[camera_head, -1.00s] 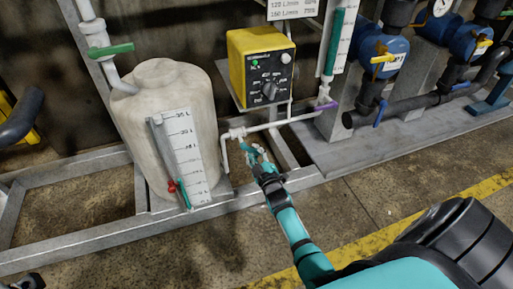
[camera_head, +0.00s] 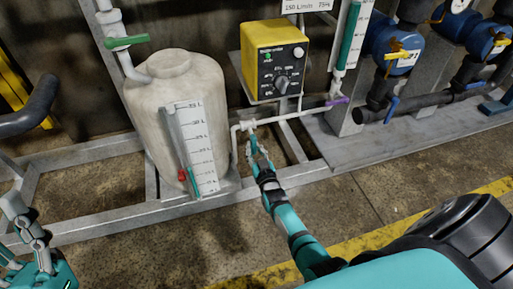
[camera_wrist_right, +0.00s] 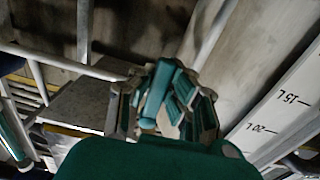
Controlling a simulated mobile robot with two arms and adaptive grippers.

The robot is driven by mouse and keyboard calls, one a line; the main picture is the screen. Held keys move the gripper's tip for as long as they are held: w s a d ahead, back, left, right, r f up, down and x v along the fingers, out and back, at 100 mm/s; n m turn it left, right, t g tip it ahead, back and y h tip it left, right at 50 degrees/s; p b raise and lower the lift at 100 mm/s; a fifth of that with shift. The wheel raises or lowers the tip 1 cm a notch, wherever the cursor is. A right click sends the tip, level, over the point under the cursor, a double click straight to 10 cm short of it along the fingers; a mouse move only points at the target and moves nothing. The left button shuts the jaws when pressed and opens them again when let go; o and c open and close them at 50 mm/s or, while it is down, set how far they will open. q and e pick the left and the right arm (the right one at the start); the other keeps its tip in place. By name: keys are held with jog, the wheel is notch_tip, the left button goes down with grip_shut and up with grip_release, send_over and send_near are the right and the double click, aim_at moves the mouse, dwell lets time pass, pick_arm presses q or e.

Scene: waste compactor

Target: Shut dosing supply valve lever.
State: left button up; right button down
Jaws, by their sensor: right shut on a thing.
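A white valve (camera_head: 250,125) sits on the thin white pipe to the right of the cream dosing tank (camera_head: 160,100). A small teal lever (camera_head: 253,139) hangs at this valve, partly hidden by my right gripper (camera_head: 257,151). The right gripper is shut on the lever. In the right wrist view, a teal bar (camera_wrist_right: 156,92) lies between the fingers of the same gripper (camera_wrist_right: 168,88); its exact angle is hard to read. My left gripper (camera_head: 17,205) is at the lower left, away from the valve; its jaw opening is unclear.
A yellow control box (camera_head: 274,62) hangs above the valve. A purple lever (camera_head: 338,101) is at the pipe's right end, and a green lever (camera_head: 125,42) is above the tank. The metal frame (camera_head: 100,216) runs along the floor. Open floor lies in front.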

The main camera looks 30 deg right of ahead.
jog(key=shift+a+f+m, duration=0.15)
jog(key=shift+f+m, duration=0.05)
jog(key=shift+m, duration=0.1)
jog(key=c, duration=1.3)
grip_release()
jog(key=shift+r, duration=0.1)
jog(key=shift+o, duration=0.2)
jog(key=v, duration=1.2)
